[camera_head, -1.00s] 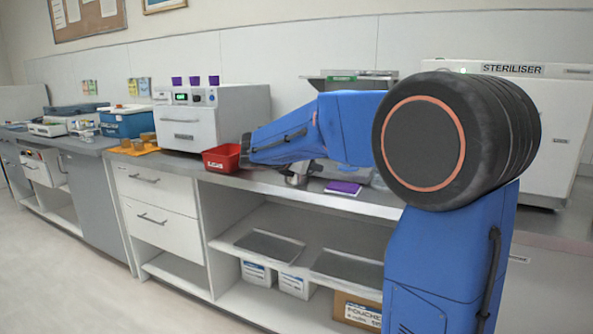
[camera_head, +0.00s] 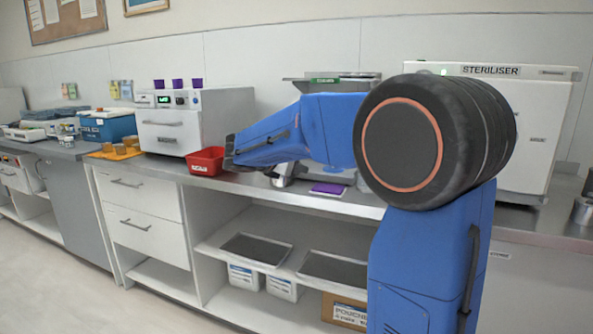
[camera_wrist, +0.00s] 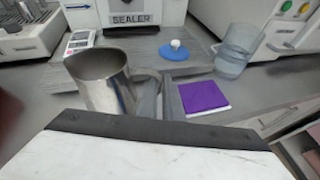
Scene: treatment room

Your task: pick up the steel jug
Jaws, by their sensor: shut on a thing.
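The steel jug (camera_wrist: 97,82) stands upright at the left of the wrist view, its open rim facing up and its handle towards the right. My gripper (camera_wrist: 159,86) is shut on the jug's handle, with the dark fingers on either side of it. In the head view only a small part of the jug (camera_head: 284,181) shows below my blue arm, at the counter's front. There my fingers are mostly hidden by the arm. I cannot tell whether the jug's base touches the counter.
A purple pad (camera_wrist: 204,97), a clear beaker (camera_wrist: 236,52) and a blue disc with a white knob (camera_wrist: 187,50) lie right of the jug. The sealer (camera_wrist: 127,14) stands behind. A red bin (camera_head: 206,162) is left of my arm. The steriliser (camera_head: 535,125) stands at right.

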